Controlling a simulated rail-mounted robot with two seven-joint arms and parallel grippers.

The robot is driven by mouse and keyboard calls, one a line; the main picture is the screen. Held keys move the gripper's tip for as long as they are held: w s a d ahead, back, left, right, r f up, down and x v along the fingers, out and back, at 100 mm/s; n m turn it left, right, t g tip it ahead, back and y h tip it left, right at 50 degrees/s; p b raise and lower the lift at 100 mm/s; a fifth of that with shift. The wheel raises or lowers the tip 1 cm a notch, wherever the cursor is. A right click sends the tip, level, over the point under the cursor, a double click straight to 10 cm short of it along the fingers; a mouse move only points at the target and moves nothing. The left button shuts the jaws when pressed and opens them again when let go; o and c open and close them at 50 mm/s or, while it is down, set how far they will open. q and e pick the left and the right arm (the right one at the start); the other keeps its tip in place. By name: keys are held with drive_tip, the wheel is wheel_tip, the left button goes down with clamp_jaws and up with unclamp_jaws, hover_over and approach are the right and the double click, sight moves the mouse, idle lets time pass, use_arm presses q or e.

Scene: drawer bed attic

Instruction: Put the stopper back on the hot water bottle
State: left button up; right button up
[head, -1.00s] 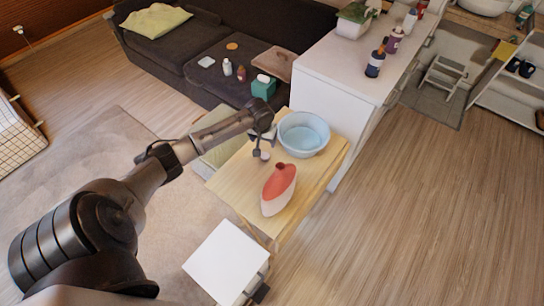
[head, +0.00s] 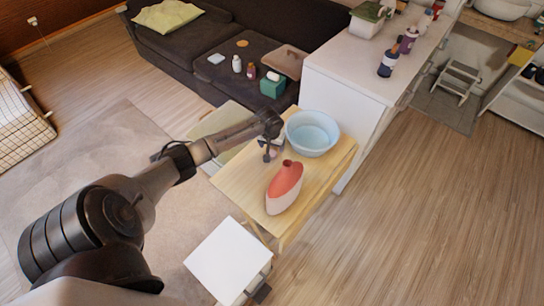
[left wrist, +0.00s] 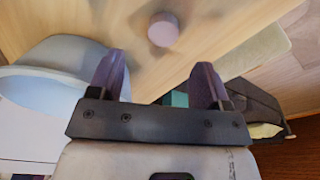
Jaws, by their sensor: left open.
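My left gripper (head: 268,156) is over the table, behind and left of the bottle and beside the blue basin. In the left wrist view the left gripper (left wrist: 160,78) is open, its two purple-grey fingers apart with nothing between them. The stopper (left wrist: 163,29), a small round pinkish piece, lies on the table beyond the fingertips. In the head view the stopper (head: 274,154) is small and partly hidden by the gripper. My right gripper is not in view.
The light-blue basin (head: 312,134) stands on the table's far end, close to my left gripper. A white cabinet (head: 345,90) stands behind it. A white-topped stool (head: 228,258) is in front. The wooden table (head: 325,172) has bare surface around the bottle.

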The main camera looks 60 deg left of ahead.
sight(272, 153)
use_arm(q)
drive_tip(key=shift+w+a+f, duration=0.1)
drive_tip(key=shift+w+f, duration=0.05)
drive_tip(key=shift+f, duration=0.85)
drive_tip(key=f+b, duration=0.2)
drive_tip(key=f, duration=0.2)
drive_tip(key=shift+w+a+b, duration=0.1)
drive_tip(key=shift+a+b, duration=0.25)
drive_tip(key=shift+b, duration=0.05)
drive_tip(key=shift+a+f, duration=0.1)
drive_tip(key=shift+f, duration=0.45)
drive_tip(key=c, duration=1)
